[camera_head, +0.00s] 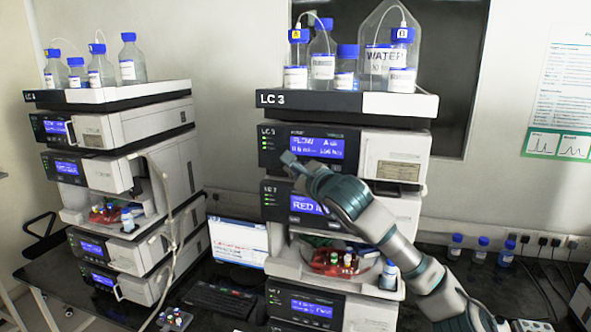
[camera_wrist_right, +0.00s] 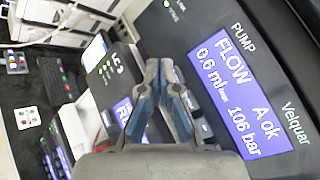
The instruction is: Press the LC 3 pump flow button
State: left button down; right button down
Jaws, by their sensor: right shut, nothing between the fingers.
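The LC 3 stack's pump module (camera_head: 273,147) is the dark-fronted unit just below the LC 3 top tray. Its blue screen (camera_head: 316,145) reads FLOW and A ok; in the wrist view the screen (camera_wrist_right: 240,97) shows 0.6 ml and 106 bar. My right gripper (camera_head: 289,160) is shut and empty, its tips in front of the pump's lower front edge, below and left of the screen. In the wrist view the gripper (camera_wrist_right: 158,68) lies beside small dark buttons (camera_wrist_right: 206,131) along the screen's edge. Whether the tips touch a button cannot be told. My left gripper is not in view.
A tray (camera_head: 330,102) with several blue-capped bottles tops the stack. The second module's screen (camera_head: 305,204) is partly hidden by my right arm. Another column stack (camera_head: 120,131) stands to the left, with a monitor (camera_head: 238,240) and keyboard (camera_head: 215,299) between. Small bottles (camera_head: 480,250) stand right.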

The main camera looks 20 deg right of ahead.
jog(key=s+a+b, duration=0.1)
jog(key=s, duration=0.1)
jog(key=s+a+b, duration=0.2)
dwell(0.6)
jog(key=shift+d, duration=0.1)
dwell(0.4)
